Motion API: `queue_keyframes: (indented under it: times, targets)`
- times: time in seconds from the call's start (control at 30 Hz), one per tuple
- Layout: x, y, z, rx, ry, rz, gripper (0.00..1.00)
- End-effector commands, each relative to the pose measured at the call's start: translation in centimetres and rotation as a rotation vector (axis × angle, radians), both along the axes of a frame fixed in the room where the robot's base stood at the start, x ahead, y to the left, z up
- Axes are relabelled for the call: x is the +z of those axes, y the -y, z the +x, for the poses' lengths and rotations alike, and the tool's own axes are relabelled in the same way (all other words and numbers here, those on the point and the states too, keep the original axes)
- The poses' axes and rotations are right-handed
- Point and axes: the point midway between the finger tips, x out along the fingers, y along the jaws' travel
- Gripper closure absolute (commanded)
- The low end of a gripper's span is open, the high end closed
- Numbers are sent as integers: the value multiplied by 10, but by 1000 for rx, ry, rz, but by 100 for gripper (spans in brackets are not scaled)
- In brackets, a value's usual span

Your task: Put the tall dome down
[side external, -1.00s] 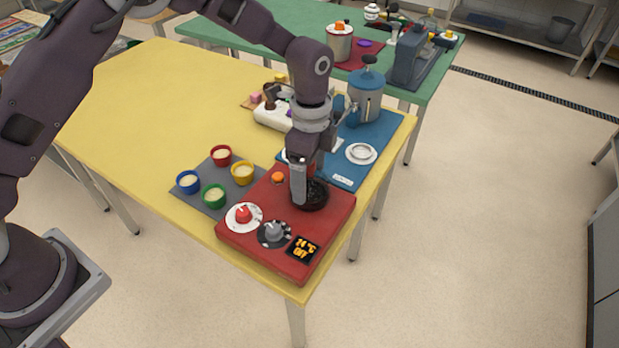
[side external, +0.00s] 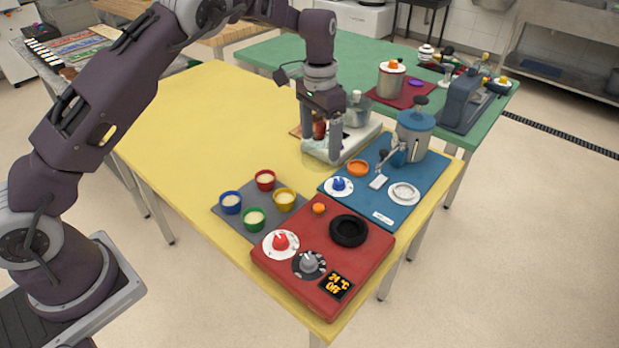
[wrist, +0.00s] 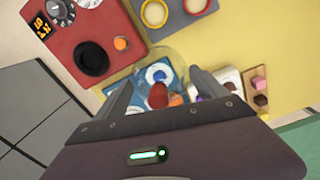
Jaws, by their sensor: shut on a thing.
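The tall dome (wrist: 180,60) is clear and hard to make out. In the wrist view its faint rounded outline lies between and beyond my two fingers, with a dark red knob-like part in the middle. My gripper (side external: 321,157) is shut on the dome, pointing down. In the side view it is in front of the white tray (side external: 364,138), near the left corner of the blue mat (side external: 410,198). The dome's lower edge is unclear, so I cannot tell whether it touches anything.
The red hob panel (side external: 300,221) with its black ring (side external: 348,231) is in front. Several coloured cups stand on a grey mat (side external: 228,214) to the left. A blue-lidded canister (side external: 414,130) stands on the blue mat. The yellow table (side external: 205,120) is clear at the back left.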

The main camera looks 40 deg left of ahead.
Motion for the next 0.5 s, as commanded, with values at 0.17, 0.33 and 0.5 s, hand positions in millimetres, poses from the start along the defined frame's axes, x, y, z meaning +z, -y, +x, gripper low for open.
queue_keyframes:
  times: [0.17,0.33,0.5]
  targets:
    - [-5,-51,20,335,0,2,51]
    - [-28,-63,23,425,-6,-1,51]
    - [-63,-63,24,421,-1,0,51]
